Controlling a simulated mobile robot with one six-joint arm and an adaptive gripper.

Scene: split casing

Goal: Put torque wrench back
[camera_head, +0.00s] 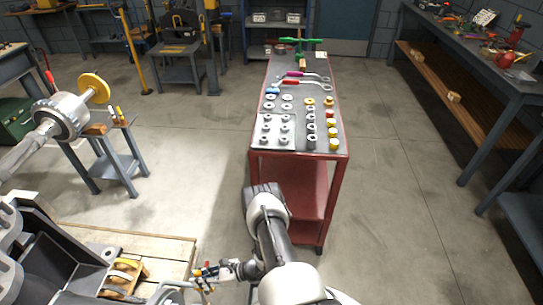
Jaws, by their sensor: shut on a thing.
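My gripper (212,271) is at the bottom centre, low beside the wooden pallet's right edge. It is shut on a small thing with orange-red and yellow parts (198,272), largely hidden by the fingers. I cannot tell from this view whether this is the torque wrench.
Several grey rings, sockets and yellow-topped pieces (334,131) fill the cart's near half. A green tool (301,41) stands at its far end. An open dark casing (70,257) sits on the pallet (172,252) at left. A workbench (470,55) runs along the right; floor between is clear.

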